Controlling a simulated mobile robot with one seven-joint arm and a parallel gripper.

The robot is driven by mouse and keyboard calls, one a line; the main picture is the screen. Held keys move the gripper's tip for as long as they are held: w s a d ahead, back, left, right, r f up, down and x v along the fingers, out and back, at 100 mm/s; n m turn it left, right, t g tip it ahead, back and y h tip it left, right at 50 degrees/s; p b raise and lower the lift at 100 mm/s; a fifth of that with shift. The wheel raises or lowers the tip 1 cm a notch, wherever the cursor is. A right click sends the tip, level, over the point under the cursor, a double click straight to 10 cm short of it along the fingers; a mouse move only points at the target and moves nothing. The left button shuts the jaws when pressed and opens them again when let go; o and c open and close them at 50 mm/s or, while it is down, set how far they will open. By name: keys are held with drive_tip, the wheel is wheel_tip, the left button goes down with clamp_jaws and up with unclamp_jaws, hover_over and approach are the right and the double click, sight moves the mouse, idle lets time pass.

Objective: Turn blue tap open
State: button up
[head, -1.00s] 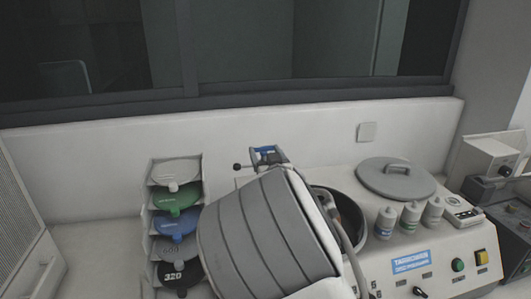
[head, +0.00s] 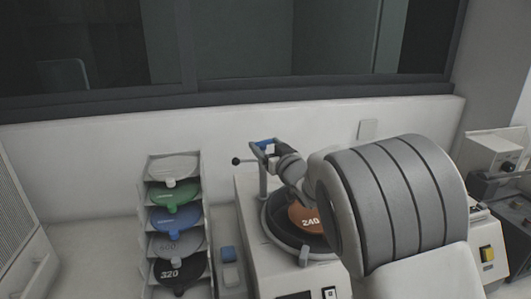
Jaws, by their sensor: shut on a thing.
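The blue tap (head: 264,144) sits on top of a grey post at the back of the polishing machine in the head view. A thin lever with a black ball (head: 236,161) sticks out to its left. My gripper (head: 275,149) reaches in from the right and is shut on the blue tap. The fingers are small and partly hidden by my wrist, so the exact grip is hard to see. Below the tap is a dark round bowl with an orange disc marked 240 (head: 306,217).
A rack (head: 149,232) of several coloured discs stands left of the machine. A small blue-topped item (head: 228,254) lies between them. My arm covers the machine's right part. A control box with a yellow switch (head: 487,254) is at right. The wall and window are behind.

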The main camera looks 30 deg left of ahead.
drive_tip(key=shift+w+d+r+n+g+y+p, duration=0.15)
drive_tip(key=shift+n+g+y+p, duration=0.1)
drive_tip(key=shift+n+g+y, duration=0.35)
drive_tip(key=shift+w+d+f+n+g+y+p, duration=0.1)
drive_tip(key=shift+w+n+g+y+p, duration=0.2)
drive_tip(key=shift+g, duration=0.4)
drive_tip(key=n+g+y+p, duration=0.1)
drive_tip(key=n+g+p, duration=0.2)
drive_tip(key=g+p, duration=0.1)
drive_tip(key=g, duration=0.1)
drive_tip(key=shift+w+d+r+n+y+p, duration=0.1)
drive_tip(key=shift+w+r+n+y+p, duration=0.1)
drive_tip(key=shift+n+y+p, duration=0.15)
drive_tip(key=shift+w+f+n+g+y+p, duration=0.15)
drive_tip(key=shift+n+g+p, duration=0.5)
drive_tip(key=shift+g, duration=0.55)
drive_tip(key=shift+w+f+n+g+y+p, duration=0.1)
drive_tip(key=shift+n+g+p, duration=0.3)
drive_tip(key=shift+n+g, duration=0.9)
drive_tip(key=shift+g, duration=0.7)
drive_tip(key=shift+w+n+g+h+p, duration=0.2)
drive_tip(key=shift+n+g+h+p, duration=0.25)
drive_tip(key=shift+n+g, duration=0.8)
drive_tip(key=shift+m+g, duration=0.25)
drive_tip(key=o, duration=1.3)
drive_tip(key=shift+a, duration=0.2)
drive_tip(key=shift+d, duration=0.1)
